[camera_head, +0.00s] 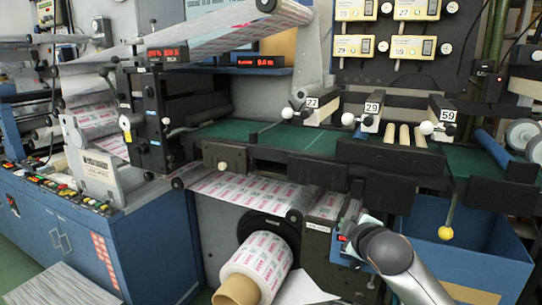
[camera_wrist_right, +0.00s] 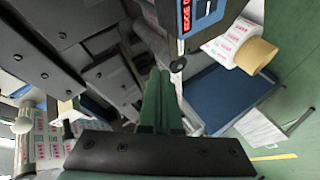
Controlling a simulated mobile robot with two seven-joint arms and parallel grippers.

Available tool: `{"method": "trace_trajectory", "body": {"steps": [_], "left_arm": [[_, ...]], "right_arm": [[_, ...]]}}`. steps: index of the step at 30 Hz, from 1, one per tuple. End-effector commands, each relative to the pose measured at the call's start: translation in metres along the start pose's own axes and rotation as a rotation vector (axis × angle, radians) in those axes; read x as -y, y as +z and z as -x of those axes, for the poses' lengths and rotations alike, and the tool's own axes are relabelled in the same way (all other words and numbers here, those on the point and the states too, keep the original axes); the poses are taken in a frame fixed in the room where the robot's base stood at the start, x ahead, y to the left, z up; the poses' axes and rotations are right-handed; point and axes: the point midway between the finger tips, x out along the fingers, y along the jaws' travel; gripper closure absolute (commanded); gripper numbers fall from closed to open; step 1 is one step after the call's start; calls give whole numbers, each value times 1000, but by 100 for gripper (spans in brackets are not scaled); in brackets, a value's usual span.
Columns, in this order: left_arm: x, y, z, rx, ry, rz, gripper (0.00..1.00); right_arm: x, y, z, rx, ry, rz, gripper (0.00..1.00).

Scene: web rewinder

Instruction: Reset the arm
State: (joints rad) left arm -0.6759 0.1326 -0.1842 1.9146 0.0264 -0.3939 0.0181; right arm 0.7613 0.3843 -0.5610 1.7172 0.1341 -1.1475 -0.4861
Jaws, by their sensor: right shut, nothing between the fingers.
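My right arm (camera_head: 400,265) comes in from the bottom of the head view, at the right of the lower print roll. My right gripper (camera_head: 352,232) is in front of the machine's lower front, and its fingers are partly hidden by my own wrist. In the right wrist view the gripper's fingers (camera_wrist_right: 158,85) are together with nothing between them. Dark machine panels lie to the left of the fingers, and a unit with a red display (camera_wrist_right: 178,66) is close to their right. My left gripper is not in view.
A printed roll (camera_head: 257,262) with a brown core sits low on the machine. A blue bin (camera_head: 475,262) stands open at the right. A yellow-knobbed lever (camera_head: 446,232) hangs above it. White-knobbed units labelled 27, 29 and 59 line the green bed (camera_head: 320,143). Green floor shows at the wrist view's right.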

Motion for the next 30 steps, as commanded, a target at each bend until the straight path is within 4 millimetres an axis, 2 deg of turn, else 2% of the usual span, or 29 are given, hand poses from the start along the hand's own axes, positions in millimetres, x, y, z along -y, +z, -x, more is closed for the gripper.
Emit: {"method": "trace_trajectory", "body": {"steps": [1, 6, 8, 11, 15, 21, 24, 27, 30], "left_arm": [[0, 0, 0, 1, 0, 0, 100], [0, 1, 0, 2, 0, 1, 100], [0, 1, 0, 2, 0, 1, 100], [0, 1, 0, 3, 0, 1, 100], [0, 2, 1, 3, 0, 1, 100], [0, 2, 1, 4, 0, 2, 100], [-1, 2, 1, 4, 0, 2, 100], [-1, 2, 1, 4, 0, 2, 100], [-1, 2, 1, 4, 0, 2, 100]], "right_arm": [[34, 10, -4, -10, -43, -48, 100], [128, 39, -4, -36, -147, -226, 100], [160, 51, 0, -36, -179, -292, 100], [210, 71, 12, -29, -225, -405, 100], [275, 101, 38, 2, -279, -564, 100], [356, 147, 93, 80, -322, -784, 100], [387, 168, 124, 126, -329, -878, 100], [409, 186, 151, 169, -328, -949, 100], [423, 197, 172, 198, -324, -997, 100]]}}
